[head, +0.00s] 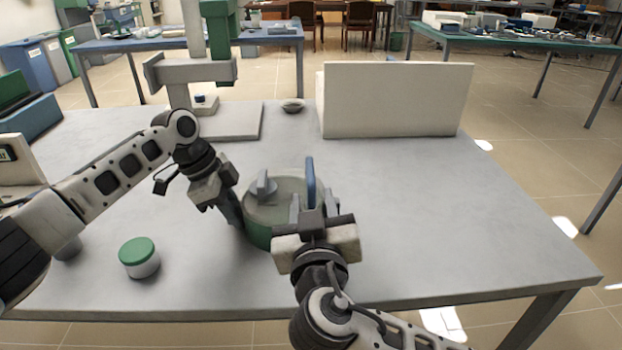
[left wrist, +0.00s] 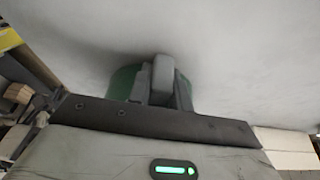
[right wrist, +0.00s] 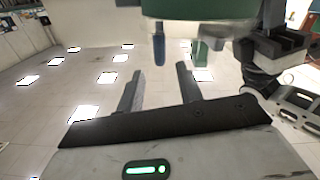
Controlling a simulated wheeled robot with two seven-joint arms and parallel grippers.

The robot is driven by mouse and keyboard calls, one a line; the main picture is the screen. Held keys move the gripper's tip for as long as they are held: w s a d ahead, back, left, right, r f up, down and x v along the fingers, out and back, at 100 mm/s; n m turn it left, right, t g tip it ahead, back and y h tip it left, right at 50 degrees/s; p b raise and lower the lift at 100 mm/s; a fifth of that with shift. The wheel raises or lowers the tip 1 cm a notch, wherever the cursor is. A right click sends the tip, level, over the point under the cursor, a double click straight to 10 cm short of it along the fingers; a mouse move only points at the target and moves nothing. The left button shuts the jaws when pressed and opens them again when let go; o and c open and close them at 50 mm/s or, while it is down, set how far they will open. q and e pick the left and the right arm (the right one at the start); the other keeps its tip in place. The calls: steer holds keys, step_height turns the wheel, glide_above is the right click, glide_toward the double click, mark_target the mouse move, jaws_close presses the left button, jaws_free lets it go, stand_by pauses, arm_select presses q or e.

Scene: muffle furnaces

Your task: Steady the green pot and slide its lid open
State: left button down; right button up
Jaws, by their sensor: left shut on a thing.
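The green pot (head: 258,232) stands on the grey table, with a pale lid (head: 283,191) on top. A grey knob (head: 263,187) rises from the lid. An upright blue handle (head: 311,178) stands at the pot's right; what it is fixed to is hidden. My left gripper (head: 236,216) is at the pot's left side. In the left wrist view, its fingers (left wrist: 160,85) are shut on a grey part in front of the green pot wall (left wrist: 122,82). My right gripper (head: 309,205) is open before the blue handle. In the right wrist view, the handle (right wrist: 158,46) shows beyond its fingers (right wrist: 158,85), apart from them.
A white jar with a green lid (head: 139,257) stands at the front left of the table. A white block (head: 395,100) stands at the back right, and a small bowl (head: 293,105) at the back. A grey-green stand (head: 222,122) is behind my left arm. The right of the table is clear.

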mark_target(311, 169)
steer(key=w, duration=0.9)
jaws_close()
steer(key=shift+d, duration=0.1)
arm_select(q)
steer(key=shift+a, duration=0.15)
arm_select(e)
steer(key=d, duration=1.1)
steer(key=shift+d, duration=0.4)
stand_by(1.4)
steer(key=shift+s+d+f, duration=0.1)
steer(key=shift+d, duration=0.05)
stand_by(0.7)
jaws_free()
